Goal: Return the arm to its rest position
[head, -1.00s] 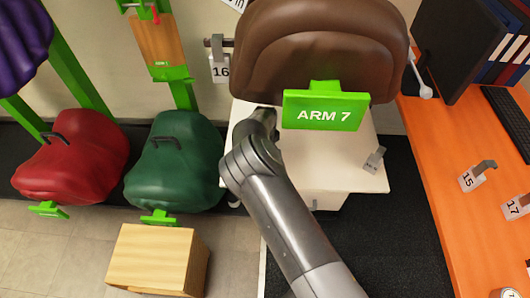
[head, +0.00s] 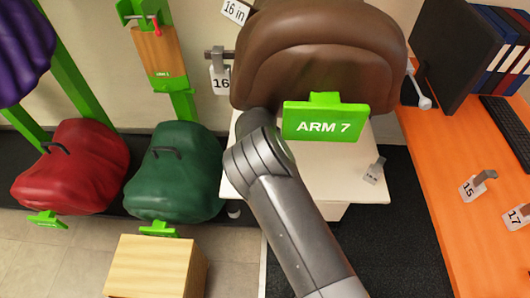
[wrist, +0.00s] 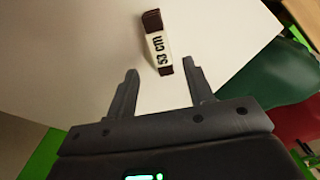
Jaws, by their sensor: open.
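In the wrist view my gripper (wrist: 160,67) is open, its two dark fingers apart with nothing held between them. A small dark brown piece with a white "53 cm" label (wrist: 159,43) lies on a white surface (wrist: 90,50) beyond the fingertips. In the head view my grey arm (head: 290,215) reaches up from the bottom over the white table (head: 365,185). Its far end goes behind or beside the large brown saddle (head: 320,60), and the gripper is hidden there.
A green "ARM 7" sign (head: 325,121) stands before the brown saddle. A green saddle (head: 175,170) and a red saddle (head: 75,165) are at left, above a wooden box (head: 150,268). An orange desk (head: 440,190) with a monitor (head: 450,50) and hanging number tags is at right.

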